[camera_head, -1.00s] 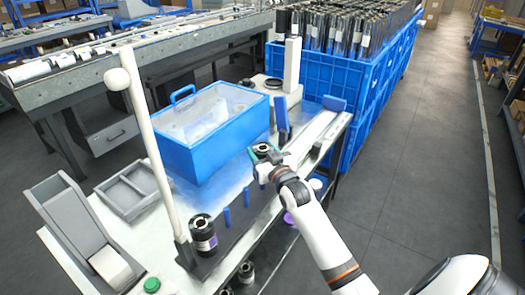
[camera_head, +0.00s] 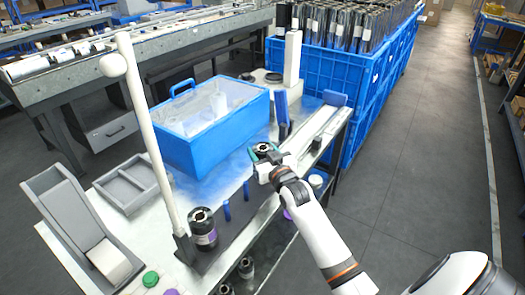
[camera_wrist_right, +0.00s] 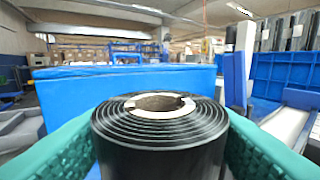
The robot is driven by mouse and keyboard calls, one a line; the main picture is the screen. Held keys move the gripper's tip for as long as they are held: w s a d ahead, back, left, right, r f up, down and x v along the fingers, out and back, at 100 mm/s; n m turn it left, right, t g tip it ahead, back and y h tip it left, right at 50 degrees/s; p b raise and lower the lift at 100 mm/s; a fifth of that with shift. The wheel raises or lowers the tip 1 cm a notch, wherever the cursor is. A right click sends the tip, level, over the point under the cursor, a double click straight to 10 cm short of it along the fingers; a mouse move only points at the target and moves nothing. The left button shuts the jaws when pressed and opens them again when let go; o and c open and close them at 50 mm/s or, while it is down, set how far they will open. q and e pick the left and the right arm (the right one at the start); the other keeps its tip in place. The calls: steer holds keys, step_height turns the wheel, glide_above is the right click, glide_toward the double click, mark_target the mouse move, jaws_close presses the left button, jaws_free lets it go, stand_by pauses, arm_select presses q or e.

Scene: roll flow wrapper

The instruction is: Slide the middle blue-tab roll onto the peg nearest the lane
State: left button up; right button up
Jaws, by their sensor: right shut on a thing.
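My right gripper (camera_head: 265,154) is shut on a black roll (camera_head: 263,148), held upright above the dark strip on the bench. In the right wrist view the roll (camera_wrist_right: 160,140) stands between the two teal fingers, with its pale core ring and open hole on top. No blue tab shows on it. Two short blue pegs (camera_head: 227,210) (camera_head: 246,190) stand on the dark strip, left of and nearer than the gripper. Anything directly beneath the held roll is hidden. Another black roll with a purple label (camera_head: 202,228) stands at the strip's near end. My left gripper is not in view.
A blue box with a clear lid (camera_head: 190,150) stands left of the gripper. A white pole (camera_head: 150,140) rises at the strip's near end. A tall blue plate (camera_head: 282,106) and a pale sloped channel (camera_head: 318,130) lie beyond the gripper. Blue crates (camera_head: 330,70) stand behind.

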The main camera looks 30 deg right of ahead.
steer(key=shift+f, duration=0.1)
steer(key=o, duration=1.3)
steer(key=shift+a, duration=0.1)
steer(key=shift+s+f, duration=0.1)
steer(key=shift+s, duration=0.15)
steer(key=s, duration=0.3)
steer(key=s+a, duration=0.1)
steer(key=s, duration=0.3)
steer(key=s+a, duration=0.1)
steer(key=s, duration=0.3)
steer(key=shift+s, duration=0.2)
